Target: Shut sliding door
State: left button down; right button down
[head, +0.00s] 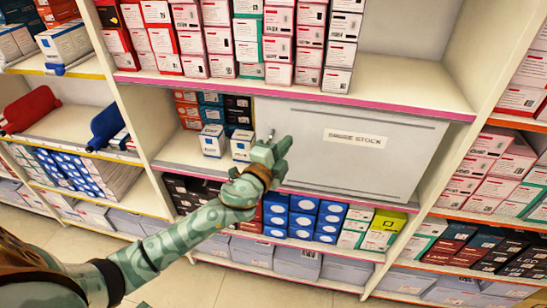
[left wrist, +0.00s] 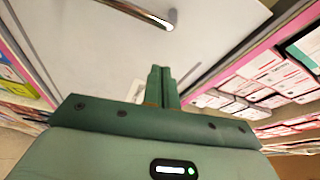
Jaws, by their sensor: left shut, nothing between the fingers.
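The sliding door (head: 390,150) is a pale grey panel with a "SPARE STOCK" label (head: 355,138). It covers the middle and right of its shelf bay; the bay's left part stands open, with boxes showing. My left gripper (head: 284,147) is in front of the door near its left edge, shut and empty. A metal bar handle (left wrist: 150,14) shows on the door in the left wrist view, beyond my shut fingertips (left wrist: 161,72). In the head view only a bit of the handle (head: 271,133) shows beside the gripper. I cannot tell whether they touch. My right gripper is not in view.
White and blue boxes (head: 212,140) stand in the open left part of the bay. A pink-edged shelf (head: 400,104) with stacked boxes runs above the door. A shelf of blue and white boxes (head: 303,215) lies below. Shelf uprights stand on both sides.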

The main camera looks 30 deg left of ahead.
aim_at(282, 130)
pick_arm(q)
jog(key=shift+w+d, duration=0.1)
jog(key=shift+w, duration=1)
jog(key=a, duration=0.3)
jog(key=shift+s+f+b, duration=0.4)
jog(key=shift+s+a, duration=0.15)
jog(key=shift+a, duration=0.25)
jog(key=shift+a, duration=0.1)
